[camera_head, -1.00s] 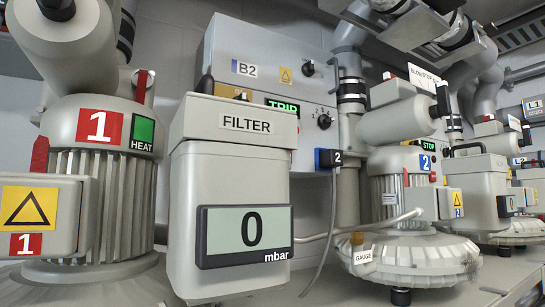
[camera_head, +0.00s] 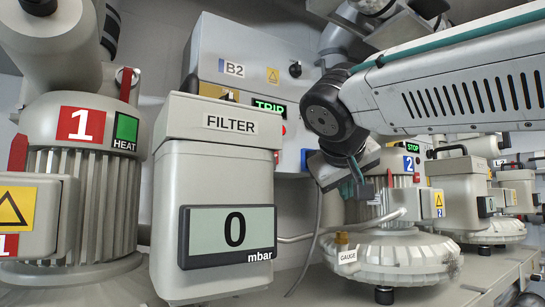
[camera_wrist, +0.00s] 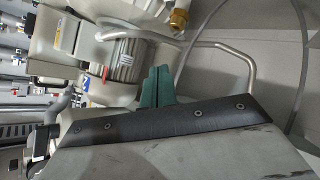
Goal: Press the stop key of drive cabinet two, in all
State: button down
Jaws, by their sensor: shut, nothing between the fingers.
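Drive cabinet two is the grey cabinet marked B2 (camera_head: 215,45), at the back behind the filter unit in the head view. Its display (camera_head: 268,106) reads TRIP in green. A small red spot (camera_head: 283,130) shows below the display, partly hidden by the filter unit; I cannot tell whether it is the stop key. My gripper (camera_head: 355,180) is right of the cabinet and in front of blower 2 (camera_head: 397,247). Its teal fingers also show in the wrist view (camera_wrist: 156,87), shut and empty, with a blower behind them.
The filter unit (camera_head: 212,158) with a 0 mbar display (camera_head: 228,235) stands in front of the cabinet. Blower 1 (camera_head: 80,210) stands at the left. A hanging cable (camera_head: 316,225) and a pipe lie near my gripper. More blowers (camera_head: 478,190) stand at the right.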

jog(key=w+a+r+t, duration=0.2)
jog(key=a+r+t, duration=0.1)
jog(key=a+r, duration=0.5)
jog(key=shift+r+y, duration=0.4)
jog(key=shift+r, duration=0.15)
jog(key=shift+w+a, duration=0.15)
jog(key=shift+w, duration=0.05)
jog(key=w+a, duration=0.4)
jog(key=w, duration=0.3)
jog(key=shift+a, duration=0.4)
jog(key=shift+w, duration=0.15)
dwell(0.9)
jog(key=shift+w+a, duration=0.25)
jog(key=shift+w+a, duration=0.2)
jog(key=shift+w, duration=0.15)
dwell(0.7)
jog(key=shift+s, duration=0.1)
jog(key=shift+s+d, duration=0.45)
jog(key=shift+s, duration=0.15)
